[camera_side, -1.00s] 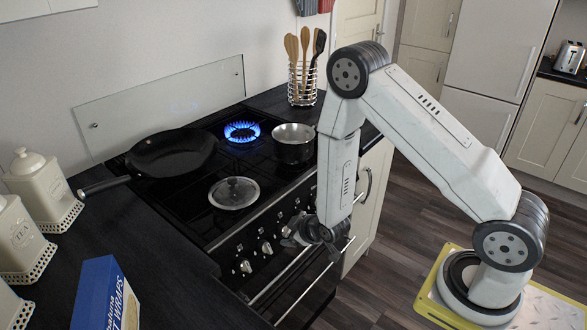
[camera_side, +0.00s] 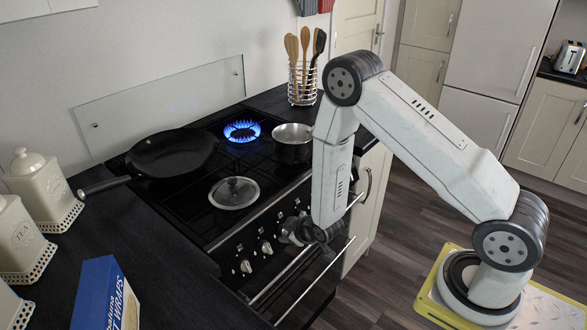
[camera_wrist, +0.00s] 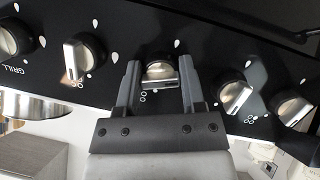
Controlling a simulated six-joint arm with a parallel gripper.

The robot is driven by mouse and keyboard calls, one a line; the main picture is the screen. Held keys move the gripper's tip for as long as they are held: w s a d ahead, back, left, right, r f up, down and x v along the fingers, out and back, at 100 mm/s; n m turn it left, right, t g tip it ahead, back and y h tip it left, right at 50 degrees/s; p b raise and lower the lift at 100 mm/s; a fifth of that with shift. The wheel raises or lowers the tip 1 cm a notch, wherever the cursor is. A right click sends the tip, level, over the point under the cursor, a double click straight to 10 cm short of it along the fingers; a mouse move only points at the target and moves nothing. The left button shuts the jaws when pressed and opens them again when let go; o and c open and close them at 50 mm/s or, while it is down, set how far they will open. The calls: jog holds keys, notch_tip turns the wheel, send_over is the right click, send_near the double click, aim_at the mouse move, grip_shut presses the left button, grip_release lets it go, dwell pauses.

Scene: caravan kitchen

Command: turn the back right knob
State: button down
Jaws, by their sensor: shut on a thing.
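My gripper (camera_wrist: 160,63) is shut on a silver knob (camera_wrist: 160,75) on the black front panel of the cooker, one finger on each side of it. This knob is the middle one in the wrist view, with a small ring symbol under it. In the side view my gripper (camera_side: 297,231) is at the panel, and my forearm hides part of the knob row. The back right burner (camera_side: 242,131) burns with a blue flame. I cannot read from the symbol which burner the held knob serves.
Other knobs flank it: one close on the left (camera_wrist: 83,56), one on the right (camera_wrist: 234,95). A black pan (camera_side: 172,153), a saucepan (camera_side: 292,145) and a glass lid (camera_side: 234,193) stand on the hob. An oven rail (camera_side: 283,272) runs below the panel.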

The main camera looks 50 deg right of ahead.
jog(key=shift+m, duration=0.4)
jog(key=m+y, duration=0.2)
jog(key=m, duration=0.2)
jog(key=m+y, duration=0.1)
jog(key=m, duration=0.3)
jog(key=shift+y, duration=0.4)
jog(key=m, duration=0.2)
jog(key=m+t+y, duration=0.1)
jog(key=m, duration=0.2)
jog(key=shift+t+y, duration=0.3)
jog(key=m+t, duration=0.1)
jog(key=m, duration=0.3)
jog(key=shift+w+r+m+y, duration=0.1)
jog(key=shift+m+y, duration=0.2)
jog(key=shift+c, duration=1)
grip_release()
jog(key=shift+a, duration=0.1)
